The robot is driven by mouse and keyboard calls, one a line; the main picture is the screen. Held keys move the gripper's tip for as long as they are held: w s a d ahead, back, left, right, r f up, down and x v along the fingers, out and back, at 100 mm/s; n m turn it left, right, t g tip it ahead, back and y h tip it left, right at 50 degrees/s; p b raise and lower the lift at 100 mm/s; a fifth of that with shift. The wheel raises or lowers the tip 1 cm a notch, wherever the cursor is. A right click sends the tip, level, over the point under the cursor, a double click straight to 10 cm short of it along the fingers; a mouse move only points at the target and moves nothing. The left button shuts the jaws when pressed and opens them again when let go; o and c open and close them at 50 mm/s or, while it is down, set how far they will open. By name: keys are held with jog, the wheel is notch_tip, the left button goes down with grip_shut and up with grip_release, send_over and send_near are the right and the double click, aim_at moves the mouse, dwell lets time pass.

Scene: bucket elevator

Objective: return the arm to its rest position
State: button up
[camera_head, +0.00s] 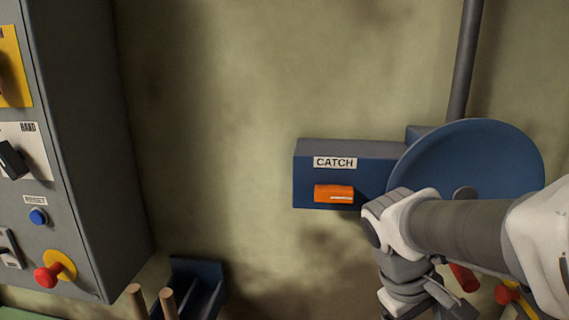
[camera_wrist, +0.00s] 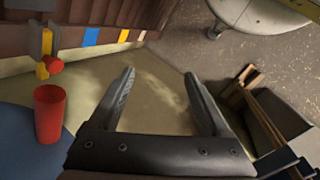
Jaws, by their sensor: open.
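My arm reaches in from the right in the head view, in front of a blue disc (camera_head: 480,150), with its wrist bent downward. In the wrist view my gripper (camera_wrist: 160,75) is open, with its two dark fingers spread and nothing between them. A pale, blotched surface shows beyond the fingers. In the head view the fingers are not clearly seen near the bottom edge. The gripper is below and to the right of the blue CATCH box (camera_head: 310,185) with its orange tab (camera_head: 334,194), and appears apart from both.
A grey control cabinet (camera_head: 90,130) with a blue button (camera_head: 38,216) and red knob (camera_head: 48,275) stands left. A blue bin (camera_head: 200,285) sits low. The wrist view shows a red cylinder (camera_wrist: 48,112) over a blue surface and a wooden-edged box (camera_wrist: 270,115) to the right.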

jog(key=s+a+r+m+t+y, duration=0.3)
jog(key=s+a+r+t+y, duration=0.1)
jog(key=a+r+t, duration=0.15)
notch_tip(320, 180, up, 13)
jog(key=a+p, duration=0.1)
jog(key=p, duration=1.2)
jog(key=shift+m+p, duration=0.3)
jog(key=shift+p, duration=0.05)
jog(key=shift+w+d, duration=0.1)
jog(key=shift+d, duration=0.05)
